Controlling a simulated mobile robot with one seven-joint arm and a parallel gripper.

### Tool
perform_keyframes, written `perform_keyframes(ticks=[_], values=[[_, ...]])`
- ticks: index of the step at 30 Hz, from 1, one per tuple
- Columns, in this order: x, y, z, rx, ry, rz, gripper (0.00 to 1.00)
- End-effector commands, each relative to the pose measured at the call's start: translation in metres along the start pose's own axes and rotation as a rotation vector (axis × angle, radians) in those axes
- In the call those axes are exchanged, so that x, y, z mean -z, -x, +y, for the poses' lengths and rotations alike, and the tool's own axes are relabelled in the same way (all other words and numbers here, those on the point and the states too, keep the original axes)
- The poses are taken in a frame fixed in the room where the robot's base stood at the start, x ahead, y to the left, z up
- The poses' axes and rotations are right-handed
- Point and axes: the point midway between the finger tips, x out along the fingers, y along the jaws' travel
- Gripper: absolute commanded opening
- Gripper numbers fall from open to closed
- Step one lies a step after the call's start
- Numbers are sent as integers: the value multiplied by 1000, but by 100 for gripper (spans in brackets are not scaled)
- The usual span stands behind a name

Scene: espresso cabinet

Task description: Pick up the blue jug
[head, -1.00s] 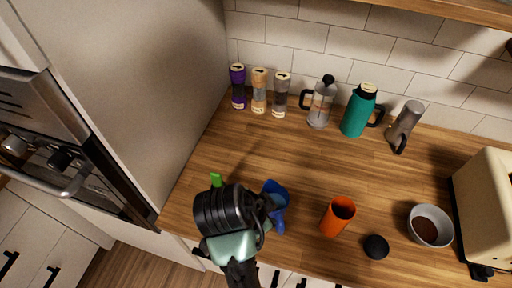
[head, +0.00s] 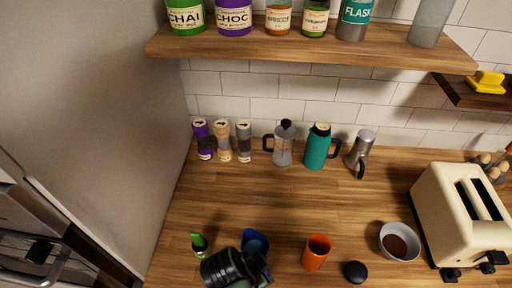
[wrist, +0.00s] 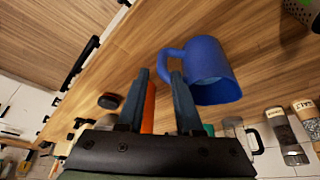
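The blue jug (head: 255,241) stands on the wooden counter near its front edge, partly hidden behind my arm in the head view. In the wrist view the jug (wrist: 212,72) lies just beyond my fingers, with its handle toward them. My gripper (wrist: 161,72) is open, its two fingers apart, with the handle at the fingertips. I cannot tell whether they touch it. In the head view my gripper (head: 265,272) is close beside the jug at the lower edge, mostly hidden by my own wrist.
An orange cup (head: 317,251) and a black round object (head: 355,271) stand right of the jug. A green-topped item (head: 199,243) is to its left. A grey bowl (head: 399,242) and cream toaster (head: 462,215) are further right. The counter behind the jug is clear.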

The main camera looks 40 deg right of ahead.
Motion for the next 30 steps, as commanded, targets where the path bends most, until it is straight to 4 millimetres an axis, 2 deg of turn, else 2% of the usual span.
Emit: perform_keyframes(ticks=[11, 20, 21, 27, 30], values=[[-1, -41, -2, -3, 0, -1, 34], [-1, -47, -2, 0, 0, 0, 34], [-2, -47, -2, 0, 0, 0, 33], [-2, -47, -2, 0, 1, 0, 0], [-2, -47, -2, 0, 1, 0, 0]])
